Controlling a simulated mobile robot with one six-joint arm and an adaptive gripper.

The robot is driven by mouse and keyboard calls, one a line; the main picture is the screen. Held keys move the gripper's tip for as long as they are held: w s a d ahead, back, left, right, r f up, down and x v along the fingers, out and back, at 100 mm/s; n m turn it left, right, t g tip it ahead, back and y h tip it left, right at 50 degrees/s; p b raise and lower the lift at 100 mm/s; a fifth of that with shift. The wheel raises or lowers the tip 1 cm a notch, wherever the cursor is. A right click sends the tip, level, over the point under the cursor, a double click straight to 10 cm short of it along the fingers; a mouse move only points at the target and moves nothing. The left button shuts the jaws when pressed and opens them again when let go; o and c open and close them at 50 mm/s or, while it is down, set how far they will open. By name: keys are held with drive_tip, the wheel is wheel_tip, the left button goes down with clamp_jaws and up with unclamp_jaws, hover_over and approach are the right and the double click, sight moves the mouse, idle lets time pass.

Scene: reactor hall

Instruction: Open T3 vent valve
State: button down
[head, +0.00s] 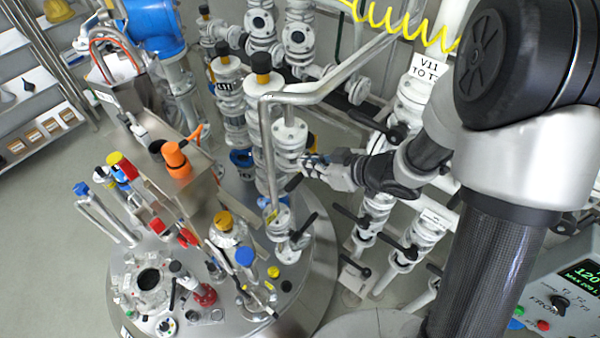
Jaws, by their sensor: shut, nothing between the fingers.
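My gripper (308,166) is shut and empty, beside the white flanged pipe (289,140) above the steel vessel lid. A small black lever (293,183) shows just below the fingertips; I cannot tell whether they touch it. A white valve (279,220) with a black handle (303,227) stands on the lid below. No readable T3 vent label shows, so I cannot tell which valve is the T3 vent valve.
A control panel (568,290) is at lower right. Grey floor (55,225) is clear at left.

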sight(300, 173)
drive_tip(key=shift+w+a+f+b, duration=0.15)
drive_tip(key=shift+w+a+f, duration=0.2)
drive_tip(key=shift+f, duration=0.55)
drive_tip(key=shift+w+a+f+b, duration=0.15)
drive_tip(key=shift+w+a+f, duration=0.25)
drive_tip(key=shift+f, duration=0.5)
drive_tip(key=shift+w+a+f+b, duration=0.2)
drive_tip(key=shift+a+f, duration=0.25)
drive_tip(key=shift+f, duration=0.45)
